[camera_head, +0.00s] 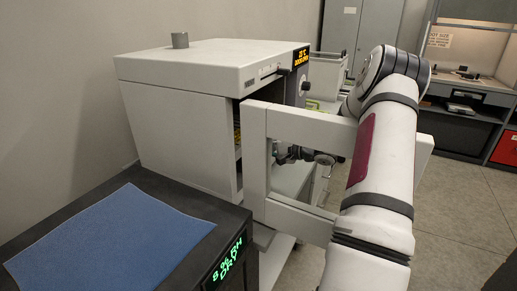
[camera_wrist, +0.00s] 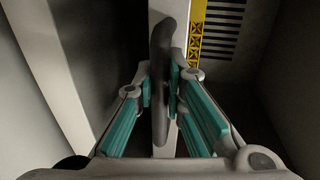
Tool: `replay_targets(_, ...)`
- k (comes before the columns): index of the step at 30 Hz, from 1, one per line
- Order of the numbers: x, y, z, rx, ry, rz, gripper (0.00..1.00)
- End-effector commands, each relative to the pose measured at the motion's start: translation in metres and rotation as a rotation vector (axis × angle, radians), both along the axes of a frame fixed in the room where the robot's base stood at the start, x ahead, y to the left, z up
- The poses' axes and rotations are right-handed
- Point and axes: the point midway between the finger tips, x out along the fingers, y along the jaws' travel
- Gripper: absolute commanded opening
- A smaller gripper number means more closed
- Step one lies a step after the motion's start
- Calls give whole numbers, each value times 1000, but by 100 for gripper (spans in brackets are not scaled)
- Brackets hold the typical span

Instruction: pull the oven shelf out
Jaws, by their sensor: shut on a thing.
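The pale oven (camera_head: 190,130) stands at left in the head view, its door (camera_head: 257,150) swung open towards me, with a window opening in it. My gripper (camera_head: 281,157) shows through that opening, partly hidden by the door frame. In the wrist view, the teal-padded fingers of my gripper (camera_wrist: 161,98) are shut on a dark curved handle (camera_wrist: 162,50). The handle runs along a pale bar (camera_wrist: 168,12), seemingly the front of the oven shelf. Beside the bar is a yellow lattice piece (camera_wrist: 196,28). It also shows as a small patch in the oven gap (camera_head: 237,134). Most of the shelf is hidden.
A dark unit (camera_head: 235,262) with a green display stands at front left, with a blue mat (camera_head: 110,240) on top. Slotted vents (camera_wrist: 222,30) show on the wall beyond the lattice. A grey cabinet (camera_head: 360,30) stands behind. Floor is open at the right.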

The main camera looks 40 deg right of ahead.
Motion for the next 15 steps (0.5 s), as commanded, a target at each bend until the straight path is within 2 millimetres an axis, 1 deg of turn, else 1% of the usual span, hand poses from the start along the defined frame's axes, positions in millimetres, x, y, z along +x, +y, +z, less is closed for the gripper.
replay_targets(5,-5,-2,0,0,2,-1,0)
replay_targets(8,-15,-6,-1,0,3,-2,0)
replay_targets(11,-30,-11,0,2,3,-4,0)
replay_targets(15,-60,-22,0,0,3,-5,0)
